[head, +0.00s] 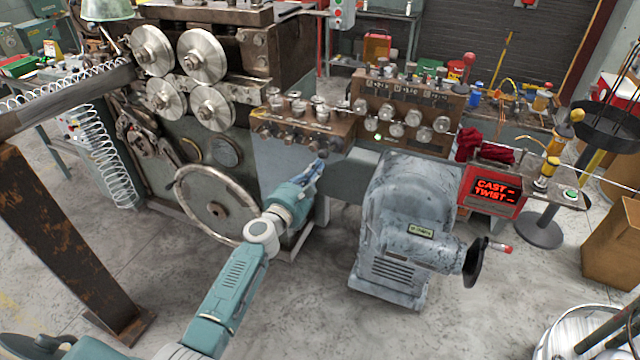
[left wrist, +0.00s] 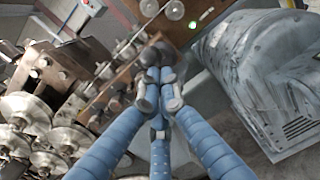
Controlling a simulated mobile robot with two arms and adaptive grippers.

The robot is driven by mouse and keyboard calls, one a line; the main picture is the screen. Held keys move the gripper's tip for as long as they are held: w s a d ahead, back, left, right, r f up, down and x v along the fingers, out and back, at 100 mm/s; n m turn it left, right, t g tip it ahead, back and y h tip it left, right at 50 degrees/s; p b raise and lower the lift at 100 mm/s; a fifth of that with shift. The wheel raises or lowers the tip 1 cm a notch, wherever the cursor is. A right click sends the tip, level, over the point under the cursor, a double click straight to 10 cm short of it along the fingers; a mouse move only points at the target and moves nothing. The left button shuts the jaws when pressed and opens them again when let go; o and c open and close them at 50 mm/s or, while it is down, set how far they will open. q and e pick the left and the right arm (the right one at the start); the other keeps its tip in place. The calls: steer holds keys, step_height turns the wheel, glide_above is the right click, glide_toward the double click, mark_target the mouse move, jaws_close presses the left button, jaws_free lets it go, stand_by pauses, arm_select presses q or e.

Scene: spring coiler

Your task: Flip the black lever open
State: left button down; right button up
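A row of small dark lever knobs (head: 287,138) lines the front of the brown block on the coiler. I cannot tell for sure which one is the black lever. My left gripper (head: 319,165) is just below the right end of this row. In the left wrist view, the blue fingers of my left gripper (left wrist: 157,78) come together, their tips close to each other. Dark rounded shapes sit right at the tips, beside the brown block (left wrist: 125,65). Whether the fingers touch or hold a knob is unclear. My right gripper is not in view.
A grey motor housing (head: 410,220) with a black handwheel (head: 477,262) stands right of my left arm. A large spoked wheel (head: 216,207) is to its left. A red display box (head: 494,190) is farther right. The floor in front is mostly clear.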

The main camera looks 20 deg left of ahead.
arm_select(q)
steer(key=shift+w+r+p, duration=0.1)
steer(key=shift+r+p, duration=0.2)
steer(key=shift+r, duration=0.2)
arm_select(e)
steer(key=shift+r, duration=0.5)
arm_select(q)
steer(key=shift+f, duration=0.1)
arm_select(e)
steer(key=shift+f, duration=0.1)
